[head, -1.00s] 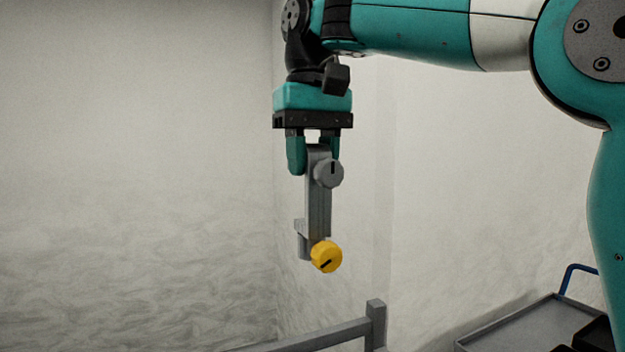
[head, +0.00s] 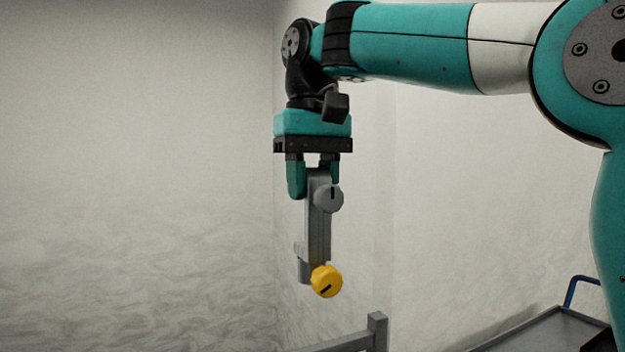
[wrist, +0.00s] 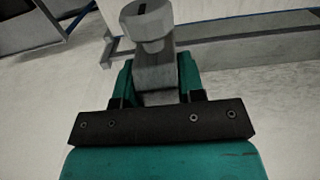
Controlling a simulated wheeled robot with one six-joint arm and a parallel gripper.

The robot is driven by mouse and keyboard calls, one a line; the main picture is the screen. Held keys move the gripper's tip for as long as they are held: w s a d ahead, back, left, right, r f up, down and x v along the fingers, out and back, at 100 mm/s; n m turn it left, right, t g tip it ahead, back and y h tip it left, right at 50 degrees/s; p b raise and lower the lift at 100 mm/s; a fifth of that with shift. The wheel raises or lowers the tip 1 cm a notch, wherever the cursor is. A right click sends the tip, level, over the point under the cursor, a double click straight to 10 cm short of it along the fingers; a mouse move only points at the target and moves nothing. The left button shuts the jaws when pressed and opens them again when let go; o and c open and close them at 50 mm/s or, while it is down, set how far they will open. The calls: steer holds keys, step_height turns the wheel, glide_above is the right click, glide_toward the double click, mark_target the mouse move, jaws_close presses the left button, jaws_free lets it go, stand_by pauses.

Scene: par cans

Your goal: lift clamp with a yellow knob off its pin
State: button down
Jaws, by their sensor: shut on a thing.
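The clamp (head: 318,235) is a grey upright body with a grey knob near its top and a yellow knob (head: 326,281) at its lower end. My gripper (head: 313,185) points down and is shut on the clamp's upper end. The clamp hangs in the air in the head view, with nothing seen touching its lower end. In the wrist view the clamp's grey top and grey knob (wrist: 147,22) show between the teal fingers; the yellow knob is hidden there. No pin can be made out in either view.
A grey rail with an upright end post (head: 377,330) stands below and right of the clamp. A grey tray cart (head: 545,328) with a blue handle (head: 582,282) is at the lower right. The space to the left is clear up to pale walls.

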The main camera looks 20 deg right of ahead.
mark_target(314, 274)
steer(key=shift+f+b, duration=4.45)
steer(key=shift+f, duration=2)
steer(key=shift+s, duration=0.1)
